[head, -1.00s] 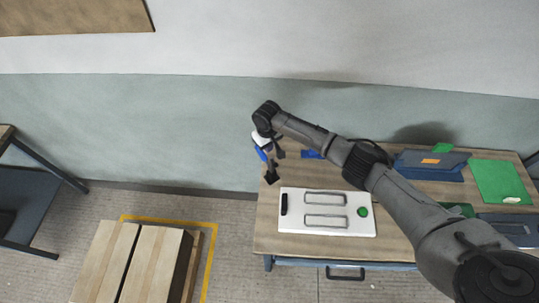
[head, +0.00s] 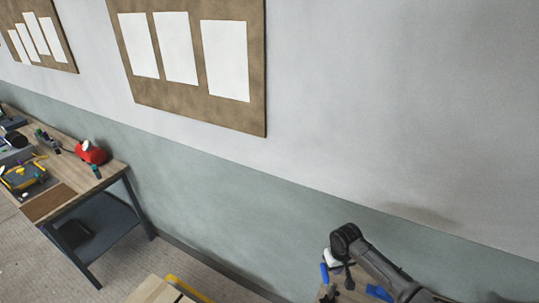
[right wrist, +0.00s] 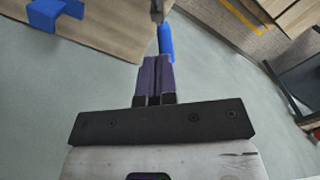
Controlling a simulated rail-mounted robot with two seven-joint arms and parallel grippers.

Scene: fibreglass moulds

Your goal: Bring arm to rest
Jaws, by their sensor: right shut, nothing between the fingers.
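My right gripper (head: 333,288) is at the bottom of the head view, right of the middle, at the end of my grey arm. It hangs over a wooden table (head: 351,288), of which only a small part shows. In the right wrist view its purple fingers (right wrist: 154,78) are pressed together with nothing between them. My left arm and gripper are not in view.
A blue part (head: 379,292) lies on the table by my arm; a blue bracket (right wrist: 52,14) shows on the tabletop in the wrist view. A cluttered workbench (head: 110,172) stands at the left. Pinboards (head: 255,112) hang on the wall.

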